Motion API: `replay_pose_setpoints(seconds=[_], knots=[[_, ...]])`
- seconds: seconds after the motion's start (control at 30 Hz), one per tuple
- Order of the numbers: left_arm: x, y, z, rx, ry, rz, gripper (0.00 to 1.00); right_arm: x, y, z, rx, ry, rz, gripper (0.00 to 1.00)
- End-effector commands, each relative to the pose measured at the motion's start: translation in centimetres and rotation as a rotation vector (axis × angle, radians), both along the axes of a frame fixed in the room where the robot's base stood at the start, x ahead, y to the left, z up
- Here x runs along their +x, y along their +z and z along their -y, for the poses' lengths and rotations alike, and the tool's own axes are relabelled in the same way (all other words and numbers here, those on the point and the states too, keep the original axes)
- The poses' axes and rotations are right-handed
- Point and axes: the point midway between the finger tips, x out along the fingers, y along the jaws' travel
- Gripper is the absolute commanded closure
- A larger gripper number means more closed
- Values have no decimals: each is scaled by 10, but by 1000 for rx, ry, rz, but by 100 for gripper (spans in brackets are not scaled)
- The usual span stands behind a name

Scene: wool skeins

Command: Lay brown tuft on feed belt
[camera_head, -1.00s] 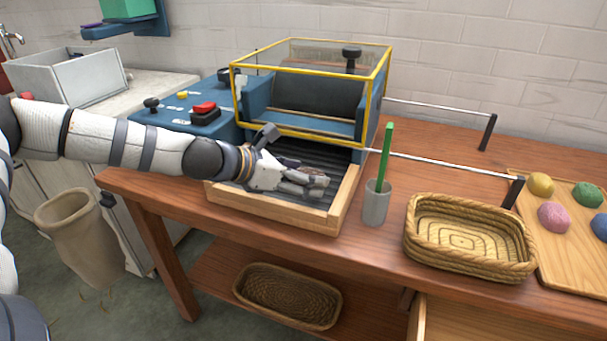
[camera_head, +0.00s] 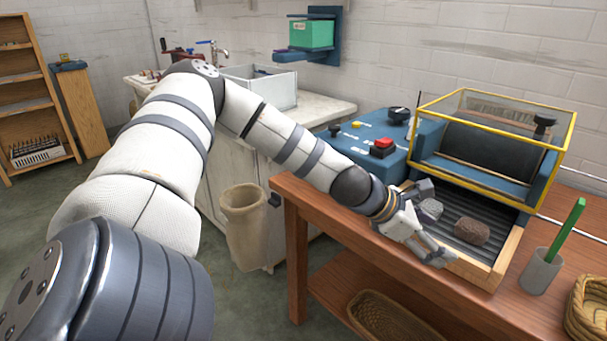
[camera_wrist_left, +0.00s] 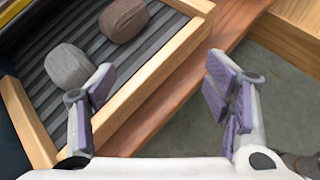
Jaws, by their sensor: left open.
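The brown tuft (camera_head: 472,231) lies on the dark ribbed feed belt (camera_head: 470,208), near its right side in the head view. It also shows in the left wrist view (camera_wrist_left: 124,20) at the top. A grey tuft (camera_head: 431,208) lies on the belt beside it, apart from it, and shows in the left wrist view (camera_wrist_left: 69,66). My left gripper (camera_head: 440,254) is open and empty over the front wooden rim of the belt, nearer the grey tuft. In the left wrist view its fingers (camera_wrist_left: 160,95) are spread wide with the rim and table edge below. My right gripper is not in view.
The yellow-framed guard (camera_head: 490,129) stands over the back of the machine. A blue control box (camera_head: 368,150) with a red switch is to the left. A grey cup (camera_head: 540,271) holding a green stick and a wicker basket (camera_head: 587,310) stand to the right.

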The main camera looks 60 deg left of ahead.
Motion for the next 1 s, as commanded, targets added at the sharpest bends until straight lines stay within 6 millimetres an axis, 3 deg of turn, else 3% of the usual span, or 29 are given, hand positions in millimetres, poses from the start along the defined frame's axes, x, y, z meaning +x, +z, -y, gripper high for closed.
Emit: replay_pose_setpoints(seconds=[0.03,0.13,0.17,0.23,0.3,0.4,0.43,0.5,0.57,1.0], knots=[[-23,-36,24,134,-131,-49,29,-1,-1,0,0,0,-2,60],[-91,-109,61,455,-499,-118,29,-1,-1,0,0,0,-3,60],[-119,-131,70,555,-645,-135,29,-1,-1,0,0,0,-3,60],[-197,-176,83,776,-1051,-152,29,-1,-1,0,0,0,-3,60],[-270,-202,83,926,-1465,-120,29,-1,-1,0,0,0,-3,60],[-344,-212,74,1020,-1933,-26,29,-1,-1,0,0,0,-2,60],[-358,-212,71,1029,-2035,5,29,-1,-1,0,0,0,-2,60],[-379,-211,67,1040,-2197,63,29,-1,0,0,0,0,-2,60],[-388,-210,65,1039,-2268,93,29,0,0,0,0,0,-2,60],[-389,-210,65,1042,-2282,103,29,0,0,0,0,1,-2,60]])
